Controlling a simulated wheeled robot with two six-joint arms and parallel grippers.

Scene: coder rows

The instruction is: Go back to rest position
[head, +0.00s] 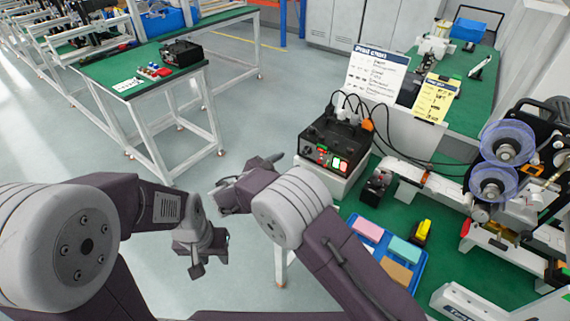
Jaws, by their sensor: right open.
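My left gripper (205,258) hangs at the end of the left arm, in front of the floor and away from the tables. Its fingers point down, and I cannot make out the gap between them. My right gripper (243,179) is to the right of the left one, held above the floor left of the near green bench. Its fingers are spread apart, and nothing shows between them. Both arms are bent in front of my body.
The near bench (352,206) bears a black control box (335,145), a blue tray (385,252) with coloured blocks, and a coder machine with blue reels (493,182). A green table (137,77) stands at the back left. Grey floor (255,100) lies open between them.

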